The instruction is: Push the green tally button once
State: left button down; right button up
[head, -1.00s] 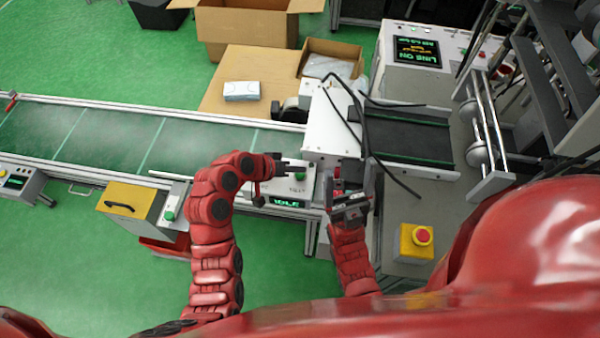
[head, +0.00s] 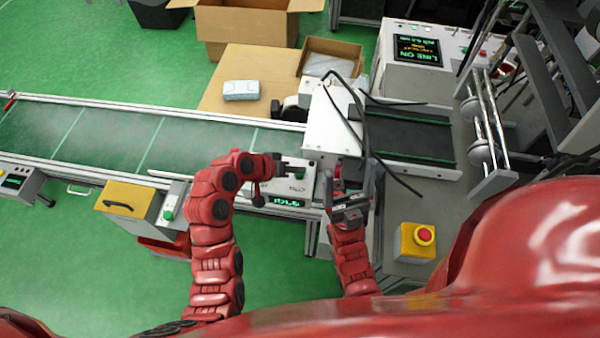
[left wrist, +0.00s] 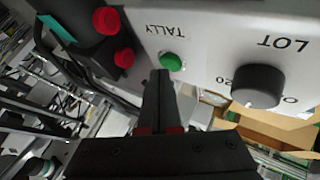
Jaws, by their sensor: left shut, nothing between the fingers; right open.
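The green tally button (left wrist: 171,62) sits under an upside-down "TALLY" label on a white panel in the left wrist view. My left gripper (left wrist: 163,76) is shut and empty, its tips right beside the button's lower edge in that view; whether they touch cannot be told. In the head view, my left gripper (head: 288,164) is over the white control box (head: 272,192), whose display reads "IDLE", and covers much of its top. My right gripper (head: 350,203) is open and empty, just right of that box.
A black "LOT" dial (left wrist: 258,86) is right of the button, and a red button (left wrist: 124,57) is to its left. A yellow box with a red stop button (head: 425,235) stands right of my right arm. The conveyor belt (head: 105,140) runs left, with a white packet (head: 241,90) behind it.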

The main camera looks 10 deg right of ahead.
aim_at(297, 176)
pick_arm(q)
jog(key=shift+f+b, duration=0.4)
dwell(0.6)
jog(key=shift+r, duration=0.1)
dwell(0.3)
jog(key=shift+r+p, duration=0.3)
jog(key=shift+r, duration=0.5)
jog(key=shift+r+p, duration=0.95)
jog(key=shift+r, duration=1.55)
